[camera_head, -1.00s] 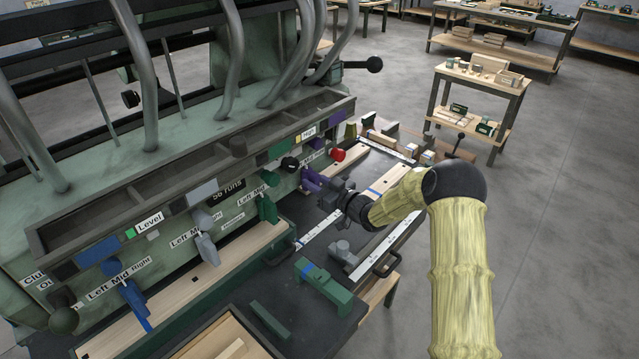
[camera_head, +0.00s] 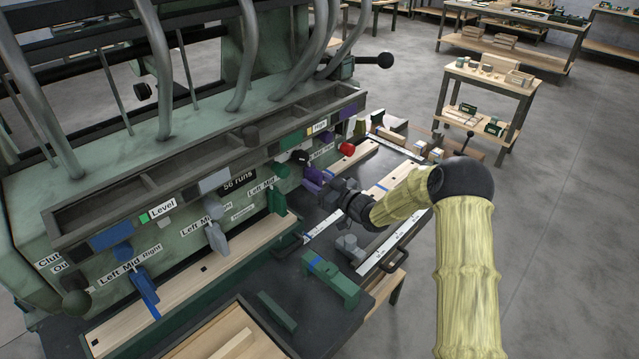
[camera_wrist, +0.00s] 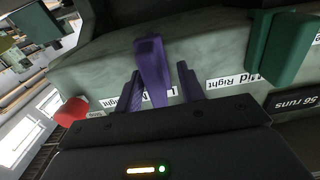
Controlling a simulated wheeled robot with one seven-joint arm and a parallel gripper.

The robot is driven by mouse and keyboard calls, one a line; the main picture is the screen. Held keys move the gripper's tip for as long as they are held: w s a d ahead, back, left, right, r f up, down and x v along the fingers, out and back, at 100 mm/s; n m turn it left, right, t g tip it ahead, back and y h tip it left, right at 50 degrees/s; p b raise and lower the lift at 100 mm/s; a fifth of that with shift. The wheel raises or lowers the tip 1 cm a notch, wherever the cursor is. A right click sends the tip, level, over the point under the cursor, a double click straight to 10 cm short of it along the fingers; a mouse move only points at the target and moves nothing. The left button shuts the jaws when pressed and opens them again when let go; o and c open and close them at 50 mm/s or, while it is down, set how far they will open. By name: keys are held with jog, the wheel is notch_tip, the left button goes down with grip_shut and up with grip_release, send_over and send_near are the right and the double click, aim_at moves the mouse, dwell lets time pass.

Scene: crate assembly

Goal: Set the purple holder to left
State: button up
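The purple holder (camera_head: 312,177) is a lever-like handle on the front of the green machine, near its right end. In the wrist view the holder (camera_wrist: 151,62) stands between the two fingers of my gripper (camera_wrist: 160,88). The fingers are spread on either side of it, with a visible gap on the right; contact on the left is unclear. In the head view my gripper (camera_head: 336,190) is right beside the holder, and its fingertips are hard to make out. A Left Mid Right label strip (camera_wrist: 228,81) runs behind the holder, partly hidden.
A green holder (camera_head: 277,200) is left of the purple one, with grey (camera_head: 216,238) and blue (camera_head: 146,290) holders farther left. A red knob (camera_head: 347,149) is close by. A green block (camera_head: 331,279) lies on the dark table below my arm.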

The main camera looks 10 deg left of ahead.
jog(key=b+v, duration=0.3)
jog(key=v, duration=1.4)
jog(key=shift+s+d, duration=0.15)
jog(key=s+d+r+m+g+h+p, duration=0.3)
jog(key=s+d+m+h+p, duration=0.35)
jog(key=h, duration=0.65)
jog(key=s+d+r+m+g, duration=0.1)
jog(key=s+d+m+g, duration=0.1)
jog(key=s, duration=0.7)
jog(key=s+d+r+m+g+h, duration=0.1)
jog(key=s+r+m+g, duration=0.1)
jog(key=s, duration=0.7)
jog(key=shift+s+d+g, duration=0.35)
jog(key=shift+d+g, duration=0.05)
jog(key=shift+g, duration=0.3)
